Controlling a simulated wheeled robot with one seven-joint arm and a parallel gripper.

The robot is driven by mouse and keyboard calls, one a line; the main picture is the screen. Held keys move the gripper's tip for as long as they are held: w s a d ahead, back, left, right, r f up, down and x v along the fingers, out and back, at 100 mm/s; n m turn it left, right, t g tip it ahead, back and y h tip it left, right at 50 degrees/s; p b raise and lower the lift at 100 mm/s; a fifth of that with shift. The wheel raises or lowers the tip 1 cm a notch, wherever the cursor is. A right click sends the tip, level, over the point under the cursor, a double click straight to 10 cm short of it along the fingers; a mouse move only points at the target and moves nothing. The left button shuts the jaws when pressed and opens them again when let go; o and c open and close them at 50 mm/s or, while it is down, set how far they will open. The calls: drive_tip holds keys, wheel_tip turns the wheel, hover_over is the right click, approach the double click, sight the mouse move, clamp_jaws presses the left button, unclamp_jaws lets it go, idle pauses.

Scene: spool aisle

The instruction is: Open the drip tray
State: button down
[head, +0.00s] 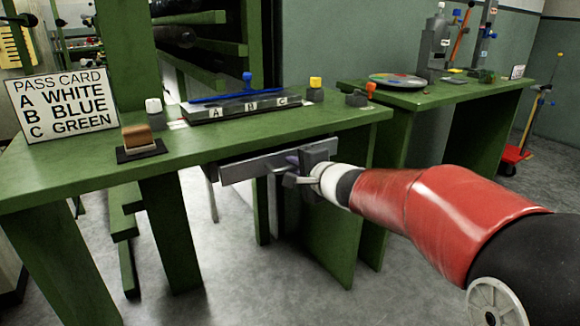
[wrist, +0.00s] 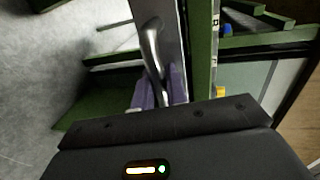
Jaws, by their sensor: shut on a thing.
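The drip tray (head: 245,168) shows in the head view as a long grey front just below the top of the green bench. Its front also shows in the wrist view (wrist: 174,28), close beside the green bench edge. A curved silver handle (wrist: 152,45) stands out from the front. My gripper (head: 299,172) is at the right part of the tray front, and its purple fingers (wrist: 160,90) are shut on the handle. The inside of the tray is hidden, and I cannot tell how far out it stands.
The green bench (head: 70,178) carries a pass card sign (head: 63,105), a brown block on a dark pad (head: 141,138), and a grey rack marked A, B, C (head: 240,105). A second green bench (head: 420,98) stands behind at right. Bare floor (head: 220,285) lies below.

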drive_tip(key=f+b+v, duration=0.3)
drive_tip(key=b+v, duration=0.1)
drive_tip(key=v, duration=1.3)
drive_tip(key=shift+s+d+f, duration=0.2)
drive_tip(key=shift+s+f, duration=0.05)
drive_tip(key=c, duration=1.5)
unclamp_jaws()
drive_tip(key=v, duration=0.7)
drive_tip(key=shift+s+d+r+p, duration=0.15)
drive_tip(key=shift+s+p, duration=0.15)
drive_tip(key=shift+p, duration=0.05)
